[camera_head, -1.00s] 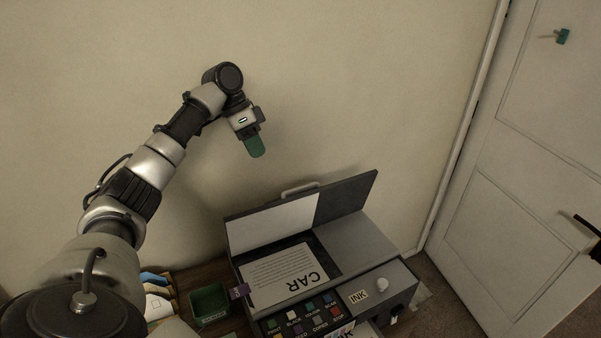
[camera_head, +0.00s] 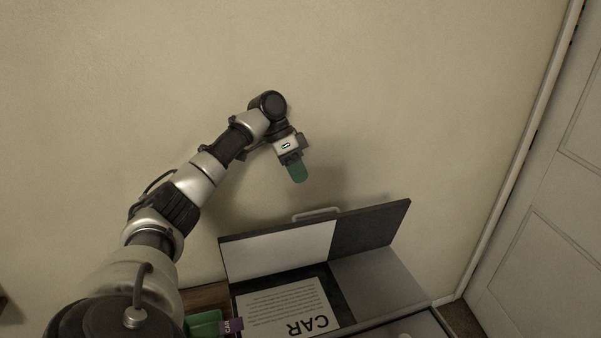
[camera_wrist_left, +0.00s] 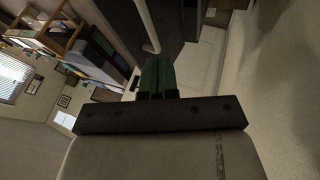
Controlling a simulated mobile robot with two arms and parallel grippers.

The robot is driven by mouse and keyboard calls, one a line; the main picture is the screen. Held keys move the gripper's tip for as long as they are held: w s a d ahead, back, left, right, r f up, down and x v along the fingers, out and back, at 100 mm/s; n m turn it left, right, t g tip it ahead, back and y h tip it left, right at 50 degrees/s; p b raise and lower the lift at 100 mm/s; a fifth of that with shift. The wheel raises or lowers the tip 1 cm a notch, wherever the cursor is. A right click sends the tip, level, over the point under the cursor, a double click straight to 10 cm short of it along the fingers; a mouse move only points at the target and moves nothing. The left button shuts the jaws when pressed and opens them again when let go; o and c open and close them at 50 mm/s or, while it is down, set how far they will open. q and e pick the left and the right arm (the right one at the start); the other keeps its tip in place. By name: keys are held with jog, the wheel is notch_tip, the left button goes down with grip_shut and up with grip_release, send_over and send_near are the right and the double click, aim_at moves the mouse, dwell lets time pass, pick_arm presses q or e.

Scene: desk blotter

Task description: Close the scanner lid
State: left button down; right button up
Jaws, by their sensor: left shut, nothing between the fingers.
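The scanner (camera_head: 385,285) stands low in the head view, cut off by the bottom edge. Its lid (camera_head: 277,252) is raised, with a white inner panel and a dark grey part facing me. A pale handle (camera_head: 316,213) sits at the lid's top edge. A printed page marked CAR (camera_head: 285,305) lies on the scanner bed. My left gripper (camera_head: 298,174) has green fingers, shut and empty, above the handle in the picture and apart from it. In the left wrist view the shut fingers (camera_wrist_left: 157,75) point toward a pale bar (camera_wrist_left: 148,25), probably the handle. My right gripper is not in view.
A green bin (camera_head: 203,322) stands left of the scanner, with a small purple tag (camera_head: 231,326) between them. A plain wall (camera_head: 420,110) rises behind the scanner and arm. A white door (camera_head: 555,235) is at the right.

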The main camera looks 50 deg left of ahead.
pick_arm(q)
jog(key=p+x, duration=0.1)
jog(key=x, duration=0.5)
jog(key=shift+s+d+f, duration=0.15)
jog(key=shift+d+f, duration=0.15)
jog(key=shift+f, duration=0.05)
jog(key=shift+p, duration=0.3)
